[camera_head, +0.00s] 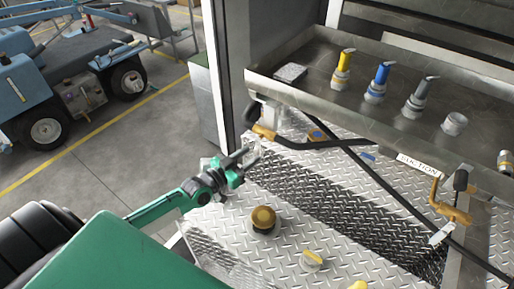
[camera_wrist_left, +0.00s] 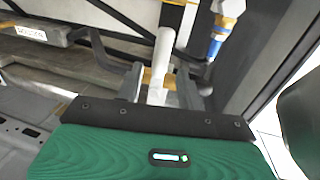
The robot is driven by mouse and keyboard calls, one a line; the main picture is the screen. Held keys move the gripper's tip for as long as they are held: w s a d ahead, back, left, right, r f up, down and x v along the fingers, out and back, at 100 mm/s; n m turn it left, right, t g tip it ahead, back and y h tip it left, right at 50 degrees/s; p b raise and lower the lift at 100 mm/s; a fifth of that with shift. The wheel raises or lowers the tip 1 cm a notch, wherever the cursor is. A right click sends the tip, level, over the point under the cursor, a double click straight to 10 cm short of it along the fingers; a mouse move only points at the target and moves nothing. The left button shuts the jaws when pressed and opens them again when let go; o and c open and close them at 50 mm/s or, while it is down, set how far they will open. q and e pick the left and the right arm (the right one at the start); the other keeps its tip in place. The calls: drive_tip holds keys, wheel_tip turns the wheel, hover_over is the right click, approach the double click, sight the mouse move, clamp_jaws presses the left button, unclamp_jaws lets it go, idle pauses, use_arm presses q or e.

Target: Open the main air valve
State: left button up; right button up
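My left gripper (camera_head: 255,154) reaches in from the lower left, over the diamond-plate deck. In the left wrist view its dark fingers (camera_wrist_left: 163,88) stand apart, with a pale upright lever (camera_wrist_left: 163,52) showing between them; I cannot tell whether they touch it. A yellow-orange part shows behind the lever. In the head view, a brass valve-like fitting (camera_head: 264,131) with a black hose sits just beyond the gripper tips, beside the post. Another brass valve (camera_head: 452,212) with an upright handle stands at the right. No label marks which is the main air valve. My right gripper is out of view.
A metal tray (camera_head: 310,92) holds several nozzles with yellow, blue and grey tops. A black hose (camera_head: 375,176) crosses the deck. A dark post (camera_head: 228,75) rises behind the gripper.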

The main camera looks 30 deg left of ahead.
sight(257, 151)
use_arm(q)
drive_tip(key=shift+p+x, duration=0.45)
drive_tip(key=shift+x, duration=1.7)
drive_tip(key=shift+c, duration=0.2)
clamp_jaws()
